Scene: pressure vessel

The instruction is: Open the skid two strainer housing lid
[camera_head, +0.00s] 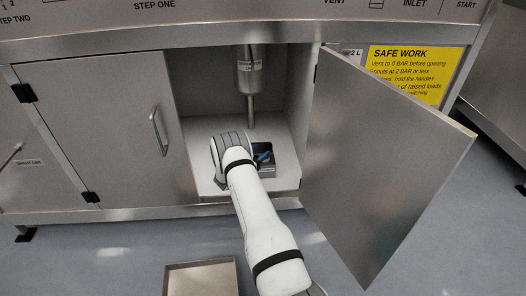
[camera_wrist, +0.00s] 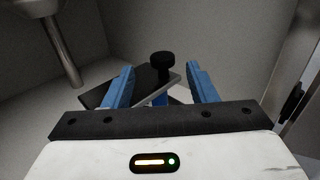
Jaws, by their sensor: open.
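My gripper (camera_head: 262,155) is inside the open cabinet, low over its floor. In the wrist view its two blue fingers (camera_wrist: 161,68) are open and apart. Between and just beyond them stands a black round knob (camera_wrist: 162,60) on a short blue post. A dark flat plate (camera_wrist: 100,93) with a light grey edge lies beside the post. I cannot tell whether the fingers touch either. In the head view a dark square opening or block (camera_head: 264,171) shows beside my gripper, partly hidden by my wrist. Whether this is the strainer housing lid is not clear.
A metal cylinder (camera_head: 249,72) with a thin pipe hangs in the cabinet. The right door (camera_head: 375,165) stands open; the left door (camera_head: 100,130) is shut. A yellow safety sign (camera_head: 408,72) is at right. A shallow tray (camera_head: 202,262) lies on the floor in front.

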